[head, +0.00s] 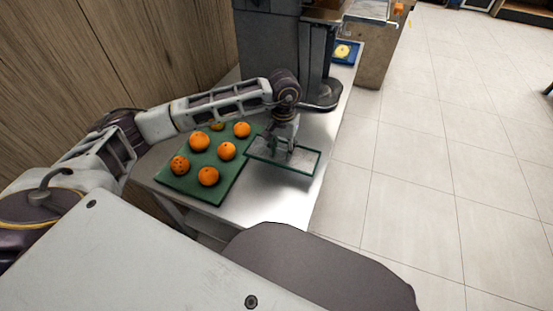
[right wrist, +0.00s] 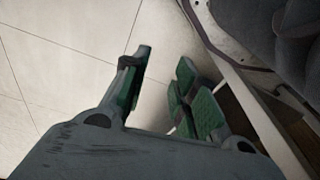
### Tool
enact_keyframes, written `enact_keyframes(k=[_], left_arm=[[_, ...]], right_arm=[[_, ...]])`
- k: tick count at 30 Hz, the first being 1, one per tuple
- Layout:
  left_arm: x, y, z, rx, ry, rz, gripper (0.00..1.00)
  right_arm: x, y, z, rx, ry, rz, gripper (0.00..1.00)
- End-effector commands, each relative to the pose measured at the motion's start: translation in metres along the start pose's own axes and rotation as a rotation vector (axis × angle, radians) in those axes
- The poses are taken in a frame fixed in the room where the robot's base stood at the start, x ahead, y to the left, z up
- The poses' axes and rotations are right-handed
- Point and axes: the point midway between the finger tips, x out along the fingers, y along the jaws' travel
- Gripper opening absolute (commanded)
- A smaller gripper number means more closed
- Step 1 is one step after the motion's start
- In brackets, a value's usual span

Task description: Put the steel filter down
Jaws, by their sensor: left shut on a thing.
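The steel filter (head: 301,161) is a flat, rectangular, grey tray-like piece with a dark green rim. It shows in the head view over the front right part of the steel table (head: 268,205), close to the table's right edge. My left gripper (head: 281,143) points down and is shut on the filter near its far side. The filter looks about level; I cannot tell whether it touches the table or hangs just above it. My right gripper (right wrist: 165,62) shows in the right wrist view, with its green-padded fingers apart and nothing between them, above the tiled floor.
A green board (head: 222,190) with several oranges (head: 208,176) lies left of the filter. A large dark grey machine (head: 270,50) stands behind it. A blue tray (head: 345,52) with a yellow item is farther back. A wood-panelled wall (head: 110,60) bounds the left; open floor (head: 440,150) lies right.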

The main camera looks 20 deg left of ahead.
Motion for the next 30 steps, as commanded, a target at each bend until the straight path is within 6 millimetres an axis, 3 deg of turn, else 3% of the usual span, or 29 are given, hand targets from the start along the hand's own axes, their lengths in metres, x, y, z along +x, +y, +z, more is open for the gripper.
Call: enact_keyframes(k=[6, 19, 30], left_arm=[[0.024, 0.0, 0.0, 0.001, 0.0, 0.0, 0.1], [0.028, 0.0, 0.0, 0.0, 0.0, 0.001, 0.1], [0.062, 0.001, 0.001, 0.001, -0.001, 0.001, 0.1]], right_arm=[[-0.005, -0.002, -0.001, -0.001, 0.001, -0.003, 0.28], [-0.006, -0.003, 0.001, -0.001, 0.001, -0.005, 0.28], [-0.011, -0.003, -0.006, -0.001, 0.019, -0.007, 0.28]])
